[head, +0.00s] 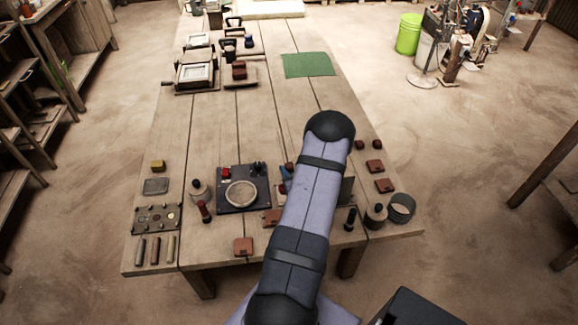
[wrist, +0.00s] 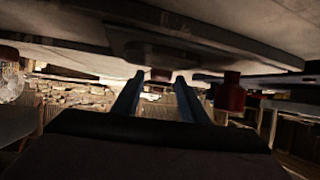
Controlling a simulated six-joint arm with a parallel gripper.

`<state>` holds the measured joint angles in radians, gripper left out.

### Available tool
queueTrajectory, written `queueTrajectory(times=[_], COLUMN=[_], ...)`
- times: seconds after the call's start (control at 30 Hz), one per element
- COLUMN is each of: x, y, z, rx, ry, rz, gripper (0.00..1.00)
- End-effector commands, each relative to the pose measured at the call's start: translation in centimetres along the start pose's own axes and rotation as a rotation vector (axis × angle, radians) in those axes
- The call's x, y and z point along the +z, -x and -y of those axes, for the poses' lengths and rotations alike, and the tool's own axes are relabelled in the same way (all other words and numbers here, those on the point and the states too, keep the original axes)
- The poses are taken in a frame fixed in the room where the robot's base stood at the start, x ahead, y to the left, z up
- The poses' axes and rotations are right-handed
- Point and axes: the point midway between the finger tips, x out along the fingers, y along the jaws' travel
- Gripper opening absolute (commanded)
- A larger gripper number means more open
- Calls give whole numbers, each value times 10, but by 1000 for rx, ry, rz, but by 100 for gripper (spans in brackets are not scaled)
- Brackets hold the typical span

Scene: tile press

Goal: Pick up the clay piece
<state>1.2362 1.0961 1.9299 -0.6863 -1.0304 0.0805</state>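Several flat red-brown clay-coloured pieces lie on the wooden table (head: 215,120) in the head view: one near the front edge (head: 243,246), one partly behind my arm (head: 272,217), and two at the right, upper (head: 374,166) and lower (head: 384,186). I cannot tell which is the task's piece. My arm hides most of my gripper in the head view. In the wrist view, which looks upside down, my gripper (wrist: 160,78) has its two blue fingers apart. A small dark reddish thing (wrist: 160,74) shows between the fingertips; its depth is unclear.
A black plate with a round disc (head: 241,194) lies left of my arm, with a red-handled tool (head: 204,211) beside it. A red cylinder (wrist: 230,94) shows right of the fingers in the wrist view. A green mat (head: 308,65) lies farther back, with clear table before it.

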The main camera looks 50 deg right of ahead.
Motion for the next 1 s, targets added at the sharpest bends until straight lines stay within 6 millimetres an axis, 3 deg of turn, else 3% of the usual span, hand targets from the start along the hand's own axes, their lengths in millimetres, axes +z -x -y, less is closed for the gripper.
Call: queueTrajectory(times=[0.2, 0.43, 0.6, 1.0], x=[1, 1, 1, -1], y=[-14, -15, -15, -14], z=[0, 0, 0, 0], rx=[0, 0, 1, 1], ry=[-2, -1, -1, -1], rz=[1, 0, 1, 0], gripper=[39, 39, 4, 4])
